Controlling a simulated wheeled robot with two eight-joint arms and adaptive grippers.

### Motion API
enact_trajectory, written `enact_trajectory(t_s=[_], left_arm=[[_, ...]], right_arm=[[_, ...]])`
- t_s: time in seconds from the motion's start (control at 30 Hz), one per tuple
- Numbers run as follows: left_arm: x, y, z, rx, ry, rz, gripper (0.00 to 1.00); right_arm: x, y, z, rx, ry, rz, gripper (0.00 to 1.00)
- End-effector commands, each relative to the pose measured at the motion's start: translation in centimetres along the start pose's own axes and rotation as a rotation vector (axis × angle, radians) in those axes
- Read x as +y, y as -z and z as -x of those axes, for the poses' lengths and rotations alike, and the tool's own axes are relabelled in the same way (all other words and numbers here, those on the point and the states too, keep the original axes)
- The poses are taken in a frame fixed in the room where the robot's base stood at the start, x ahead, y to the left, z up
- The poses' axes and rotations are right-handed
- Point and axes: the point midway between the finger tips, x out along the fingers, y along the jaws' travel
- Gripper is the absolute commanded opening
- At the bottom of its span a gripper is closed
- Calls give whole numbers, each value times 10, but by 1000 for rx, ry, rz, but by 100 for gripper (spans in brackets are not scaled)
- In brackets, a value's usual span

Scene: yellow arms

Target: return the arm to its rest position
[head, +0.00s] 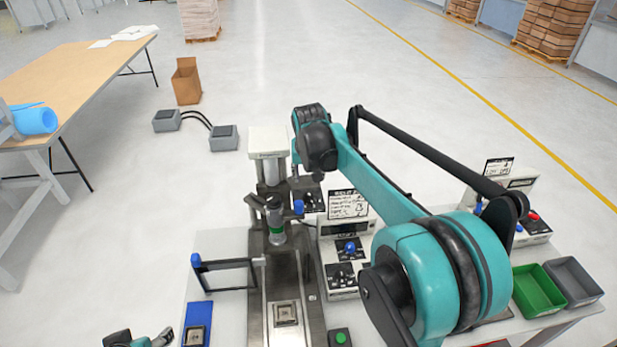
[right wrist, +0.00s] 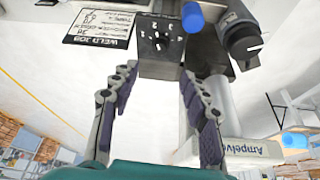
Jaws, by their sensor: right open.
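My right arm (head: 385,185) is teal and black. It reaches up from the lower right and bends down at its wrist, above the bench and beside the welding machine's column (head: 268,150). My right gripper (right wrist: 157,75) is open in the right wrist view. Its two dark fingers are apart with nothing held between them. A dark dial box (right wrist: 160,45) shows beyond the fingertips; contact cannot be told. In the head view, the wrist hides most of this gripper. A small teal and dark part of my left arm (head: 138,340) shows at the bottom left; its jaws are unclear.
A square metal part sits in the machine's fixture (head: 286,313); another lies in a blue tray (head: 197,335). A control box (head: 345,250) and a green button box (head: 341,338) stand close by. Green (head: 540,290) and grey (head: 575,282) bins are at right. Floor behind is mostly clear.

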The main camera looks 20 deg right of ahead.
Motion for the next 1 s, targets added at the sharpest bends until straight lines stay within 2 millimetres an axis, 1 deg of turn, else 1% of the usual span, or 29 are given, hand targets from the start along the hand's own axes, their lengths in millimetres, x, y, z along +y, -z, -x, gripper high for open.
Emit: enact_trajectory(t_s=[0.33, 0.37, 0.47, 0.57, 0.6, 0.67, 0.7, 0.77, 0.8, 0.87, 0.9, 0.97, 1.0], left_arm=[[0, -1, -1, 0, 0, 0, 60], [0, -2, -3, 0, 0, 0, 60], [0, -11, -15, 0, 0, 0, 60], [0, -26, -37, 0, 0, 0, 60], [0, -34, -47, 0, 0, 0, 60], [0, -44, -62, 0, 0, 0, 60], [0, -51, -72, 0, 0, 0, 60], [0, -62, -86, 0, 0, 0, 60], [0, -68, -95, 0, 0, 0, 60], [0, -78, -109, 0, 0, 0, 60], [0, -84, -117, 0, 0, 0, 60], [0, -93, -130, 0, 0, 0, 60], [0, -98, -137, 0, 0, 0, 60]], right_arm=[[0, -2, -1, 1, 1, 1, 46], [0, -4, -1, 2, 2, 4, 46], [-2, -25, -3, 13, 13, 23, 46], [-5, -65, -7, 36, 36, 61, 46], [-6, -86, -10, 46, 47, 82, 46], [-7, -118, -16, 66, 64, 112, 46], [-7, -140, -20, 78, 75, 133, 46], [-7, -173, -29, 98, 93, 164, 46], [-7, -195, -36, 111, 105, 183, 46], [-6, -229, -48, 131, 121, 214, 46], [-5, -250, -57, 144, 131, 233, 46], [-4, -281, -72, 163, 146, 260, 46], [-2, -299, -82, 175, 155, 276, 46]])
